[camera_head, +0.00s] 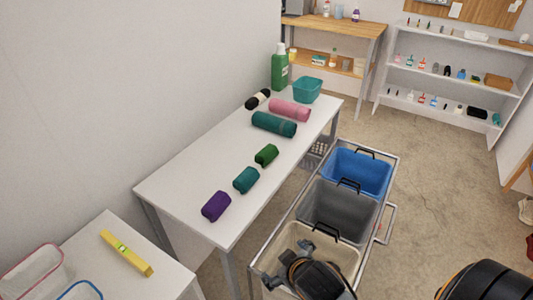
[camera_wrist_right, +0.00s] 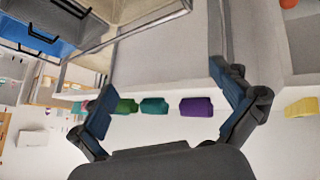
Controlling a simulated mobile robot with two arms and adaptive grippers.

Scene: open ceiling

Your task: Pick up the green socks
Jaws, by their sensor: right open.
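The rolled green socks (camera_head: 266,155) lie on the white table, between a teal roll and a larger teal roll. They also show in the right wrist view (camera_wrist_right: 126,106), just inside the left finger and partly hidden there. My right gripper (camera_wrist_right: 162,76) is open and empty, its two fingers spread wide in its upside-down wrist view. In the head view my right gripper (camera_head: 300,247) is over the cream bin, to the right of and apart from the table. My left gripper is not in view.
The white table (camera_head: 180,180) also bears a purple roll (camera_head: 216,206), a teal roll (camera_head: 246,180), a larger teal roll (camera_head: 274,124), a pink roll (camera_head: 290,110), a green bottle (camera_head: 279,68) and a teal basket (camera_head: 307,90). A bin cart (camera_head: 398,158) stands along its right side.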

